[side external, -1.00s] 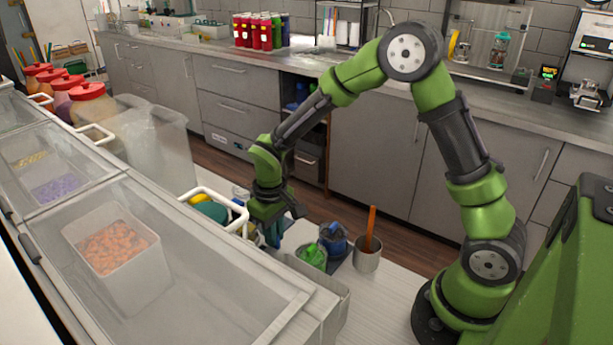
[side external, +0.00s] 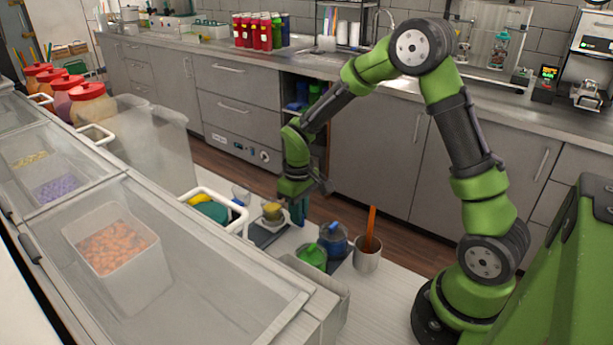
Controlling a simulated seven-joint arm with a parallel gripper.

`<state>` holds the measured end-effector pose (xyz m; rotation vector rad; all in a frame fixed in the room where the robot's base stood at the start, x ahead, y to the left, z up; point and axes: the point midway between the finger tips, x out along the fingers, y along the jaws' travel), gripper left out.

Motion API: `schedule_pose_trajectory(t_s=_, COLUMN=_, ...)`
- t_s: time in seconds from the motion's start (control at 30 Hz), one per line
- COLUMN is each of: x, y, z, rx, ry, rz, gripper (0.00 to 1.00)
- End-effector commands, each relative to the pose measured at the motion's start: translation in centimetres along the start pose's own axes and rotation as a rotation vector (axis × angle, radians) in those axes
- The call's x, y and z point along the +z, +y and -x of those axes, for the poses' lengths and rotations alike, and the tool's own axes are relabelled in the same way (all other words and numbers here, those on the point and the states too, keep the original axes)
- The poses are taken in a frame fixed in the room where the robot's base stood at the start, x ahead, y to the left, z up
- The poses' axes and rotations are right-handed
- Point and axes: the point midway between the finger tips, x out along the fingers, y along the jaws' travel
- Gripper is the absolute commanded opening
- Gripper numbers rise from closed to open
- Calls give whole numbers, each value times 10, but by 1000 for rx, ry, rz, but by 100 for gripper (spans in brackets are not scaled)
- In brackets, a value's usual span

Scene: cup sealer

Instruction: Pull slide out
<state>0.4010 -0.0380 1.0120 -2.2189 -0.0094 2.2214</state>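My gripper (side external: 318,186) hangs over the far edge of the white work counter. Its fingers are small and dark, and I cannot tell whether they are open or shut. Just left of and below it, a small cup with yellowish contents (side external: 272,211) stands at a flat grey device (side external: 268,232). A blue-teal upright piece (side external: 298,210) shows just below my gripper; I cannot tell whether they touch. I cannot clearly make out a sealer or its slide.
A green-topped container (side external: 313,256), a blue jar (side external: 334,240) and a metal cup with an orange handle (side external: 368,255) stand to the right. The counter front right is clear.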

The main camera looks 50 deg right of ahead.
Motion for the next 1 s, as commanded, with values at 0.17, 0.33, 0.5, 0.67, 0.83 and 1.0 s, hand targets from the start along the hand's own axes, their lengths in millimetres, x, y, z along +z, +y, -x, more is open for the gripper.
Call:
schedule_pose_trajectory(t_s=0.17, x=0, y=7, z=1, rx=10, ry=4, rz=-5, gripper=39)
schedule_pose_trajectory(t_s=0.33, x=0, y=5, z=0, rx=8, ry=2, rz=-4, gripper=39)
schedule_pose_trajectory(t_s=0.5, x=0, y=4, z=3, rx=7, ry=3, rz=-3, gripper=39)
schedule_pose_trajectory(t_s=0.67, x=-1, y=4, z=23, rx=7, ry=7, rz=-3, gripper=39)
schedule_pose_trajectory(t_s=0.83, x=-1, y=4, z=63, rx=8, ry=11, rz=-4, gripper=39)
schedule_pose_trajectory(t_s=1.0, x=-1, y=4, z=105, rx=9, ry=10, rz=-5, gripper=39)
